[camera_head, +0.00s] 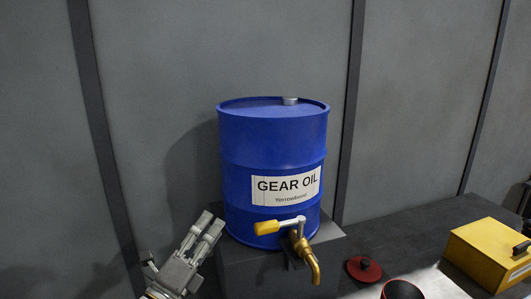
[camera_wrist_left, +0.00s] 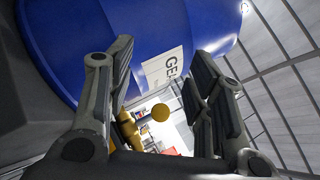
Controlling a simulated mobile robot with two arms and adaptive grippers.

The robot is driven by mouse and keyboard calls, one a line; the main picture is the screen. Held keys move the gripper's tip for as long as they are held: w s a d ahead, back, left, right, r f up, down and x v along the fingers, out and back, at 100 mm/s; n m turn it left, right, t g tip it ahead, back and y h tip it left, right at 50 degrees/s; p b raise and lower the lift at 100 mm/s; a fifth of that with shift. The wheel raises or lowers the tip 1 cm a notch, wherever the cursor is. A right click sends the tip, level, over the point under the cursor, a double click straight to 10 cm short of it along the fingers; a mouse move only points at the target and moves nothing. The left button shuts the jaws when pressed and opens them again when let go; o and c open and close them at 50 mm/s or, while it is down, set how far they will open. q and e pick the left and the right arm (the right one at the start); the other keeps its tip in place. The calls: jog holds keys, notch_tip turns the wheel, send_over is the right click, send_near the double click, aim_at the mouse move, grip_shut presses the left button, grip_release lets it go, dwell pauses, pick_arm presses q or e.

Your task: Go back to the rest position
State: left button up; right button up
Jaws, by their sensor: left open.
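My left gripper (camera_head: 205,238) is at the lower left of the head view, just left of the blue drum's base. Its fingers are apart with nothing between them. In the left wrist view the open left gripper (camera_wrist_left: 158,85) frames part of the drum and the tap beyond. The blue gear oil drum (camera_head: 272,150) stands upright on a dark block. Its brass tap (camera_head: 303,250) has a yellow-ended lever (camera_head: 268,227) pointing left. The lever end also shows in the left wrist view (camera_wrist_left: 160,112), apart from the fingers. My right gripper is not in view.
A dark block (camera_head: 250,272) bears the drum. On the dark bench (camera_head: 400,240) to the right are a red round lid (camera_head: 364,268), a red-rimmed dark container (camera_head: 402,290) and a yellow box (camera_head: 490,252). A grey panelled wall (camera_head: 230,50) stands close behind.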

pick_arm(q)
jog(key=s+a+f+n+g+y, duration=0.2)
jog(key=s+a+f+n+y, duration=0.15)
jog(key=f+n, duration=0.35)
jog(key=s+a+f+n+g+y, duration=0.3)
jog(key=s+f+n+y, duration=0.15)
jog(key=f+n, duration=0.25)
jog(key=s+a+f+n+g+y, duration=0.2)
jog(key=s+a+f+n+y, duration=0.15)
jog(key=f+n, duration=0.35)
jog(key=s+d+f+n+g, duration=0.1)
jog(key=s+f+n+g, duration=0.35)
jog(key=s, duration=0.65)
jog(key=s+d+f+n+g, duration=0.1)
jog(key=s+f+n+g, duration=0.1)
jog(key=s+f+g, duration=0.65)
jog(key=s+f+t, duration=0.1)
jog(key=s+f, duration=0.1)
jog(key=f, duration=1)
jog(key=s+f+t, duration=0.1)
jog(key=s+f, duration=0.1)
jog(key=f, duration=0.9)
jog(key=s+a+f, duration=0.3)
jog(key=s+f, duration=1.3)
jog(key=shift+s+f+g, duration=0.3)
jog(key=shift+g, duration=0.1)
